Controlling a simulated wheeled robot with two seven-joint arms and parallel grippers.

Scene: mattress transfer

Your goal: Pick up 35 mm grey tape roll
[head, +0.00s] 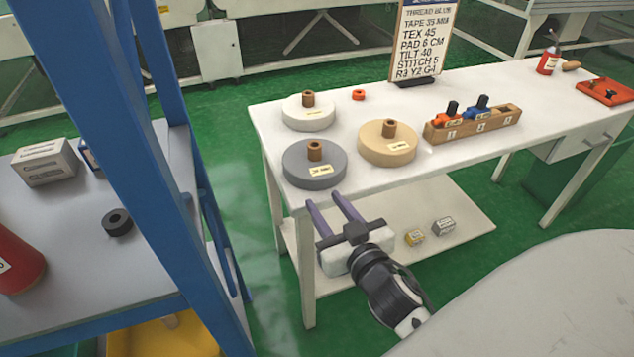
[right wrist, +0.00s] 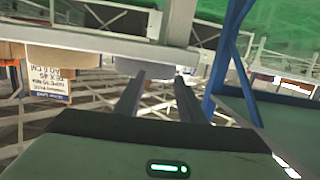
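The grey tape roll (head: 296,172) lies flat at the near left corner of the white table, with a brown core (head: 314,151) standing up from its middle and a small label on it. My right gripper (head: 322,198) is just in front of the table edge, below the grey roll in the picture. Its two fingers are apart, point towards the roll and hold nothing. In the right wrist view the fingers (right wrist: 160,75) are also spread with nothing between them. My left gripper is not in view.
A white roll (head: 306,117) and a tan roll (head: 380,152) lie close to the grey one on the white table (head: 455,160). A wooden holder (head: 495,127) and a sign (head: 417,38) stand to the right. A blue-framed rack (head: 130,150) is left.

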